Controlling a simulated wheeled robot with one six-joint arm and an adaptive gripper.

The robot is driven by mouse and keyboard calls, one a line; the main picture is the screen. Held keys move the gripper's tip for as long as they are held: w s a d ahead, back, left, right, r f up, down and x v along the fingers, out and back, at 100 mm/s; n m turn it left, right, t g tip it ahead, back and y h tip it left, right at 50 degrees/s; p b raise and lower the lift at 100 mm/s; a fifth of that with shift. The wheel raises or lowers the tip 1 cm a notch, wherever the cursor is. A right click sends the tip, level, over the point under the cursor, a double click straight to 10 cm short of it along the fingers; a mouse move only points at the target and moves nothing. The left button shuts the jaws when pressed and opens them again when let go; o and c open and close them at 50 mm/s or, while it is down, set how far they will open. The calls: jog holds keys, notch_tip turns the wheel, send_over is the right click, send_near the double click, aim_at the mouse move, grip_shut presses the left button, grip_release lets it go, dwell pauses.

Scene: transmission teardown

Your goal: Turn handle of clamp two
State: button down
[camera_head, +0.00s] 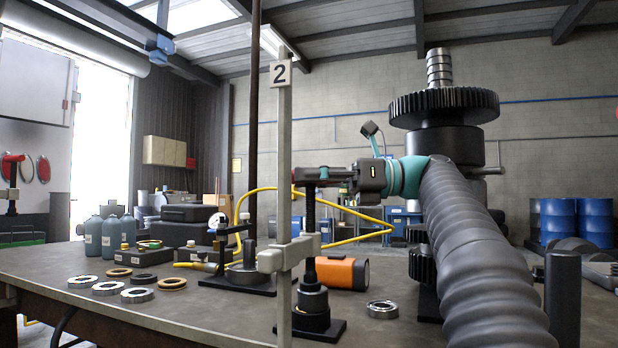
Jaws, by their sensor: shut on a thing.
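Clamp two has a tall pale upright bar (285,130) with a "2" sign (281,73) near its top. Its sliding arm (286,254) sticks out to the right and carries a dark threaded spindle (310,212). The spindle stands upright over a dark round part on a square base (311,312). My gripper (309,175) reaches in from the right at the top of the spindle and is shut on the red handle (312,171). The fingers hide much of the handle, so its exact angle cannot be told.
An orange-black cylinder (338,272) and a metal ring (382,309) lie right of the clamp. Several rings (108,288) lie on the table (190,310) at left. A tall gear shaft (440,105) stands behind my arm. A yellow hose (262,190) runs behind the clamp.

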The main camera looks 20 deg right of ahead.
jog(key=shift+n+g, duration=1.1)
jog(key=shift+g, duration=0.6)
jog(key=shift+n+g, duration=0.3)
jog(key=shift+g, duration=0.1)
jog(key=c, duration=1)
grip_release()
jog(key=shift+s+m+t, duration=0.1)
jog(key=shift+m+t, duration=0.3)
jog(key=shift+t, duration=0.3)
